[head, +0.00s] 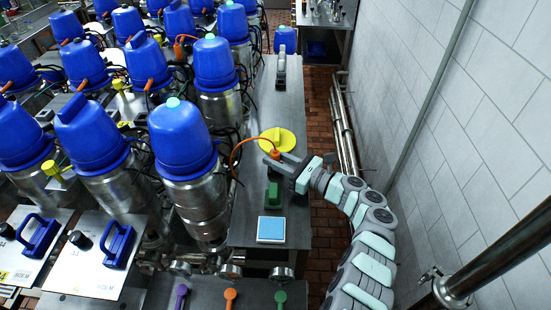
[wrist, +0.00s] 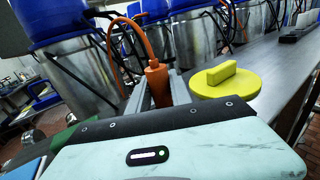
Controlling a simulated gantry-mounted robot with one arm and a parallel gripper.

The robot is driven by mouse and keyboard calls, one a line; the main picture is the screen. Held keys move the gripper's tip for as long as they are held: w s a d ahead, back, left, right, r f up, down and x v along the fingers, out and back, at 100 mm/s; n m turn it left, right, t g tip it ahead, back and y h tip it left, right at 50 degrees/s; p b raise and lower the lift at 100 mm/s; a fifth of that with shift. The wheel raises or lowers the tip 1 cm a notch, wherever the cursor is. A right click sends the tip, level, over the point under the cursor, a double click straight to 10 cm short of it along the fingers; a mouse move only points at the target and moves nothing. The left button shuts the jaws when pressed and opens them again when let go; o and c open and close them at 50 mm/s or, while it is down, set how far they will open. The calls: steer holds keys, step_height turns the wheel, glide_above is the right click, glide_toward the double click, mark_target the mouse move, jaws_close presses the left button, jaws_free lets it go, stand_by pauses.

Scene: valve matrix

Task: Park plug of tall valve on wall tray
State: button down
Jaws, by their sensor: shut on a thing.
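The orange plug (head: 275,152) is between the fingers of my gripper (head: 279,163), above or on the long metal tray (head: 240,228) near the wall; I cannot tell whether it touches the surface. In the wrist view the plug (wrist: 156,85) stands roughly upright between the grey fingers of my gripper (wrist: 162,94). Its orange cable (head: 238,151) loops left toward a blue-capped valve (head: 182,138) at the row's end. The cable's far end is hidden behind that valve. I cannot tell for certain that this is the tall valve.
A yellow disc with a raised grip (head: 282,139) lies on the tray just beyond the plug. A green block (head: 273,195) and a blue square pad (head: 271,230) lie nearer. A grey device (head: 281,68) stands farther back. Several blue-capped valves crowd the left; a tiled wall (head: 455,120) bounds the right.

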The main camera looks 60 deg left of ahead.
steer(key=shift+f, duration=0.25)
steer(key=c, duration=1.1)
jaws_free()
steer(key=b+v, duration=0.1)
steer(key=v, duration=0.6)
steer(key=shift+w+d, duration=0.15)
steer(key=shift+d, duration=0.05)
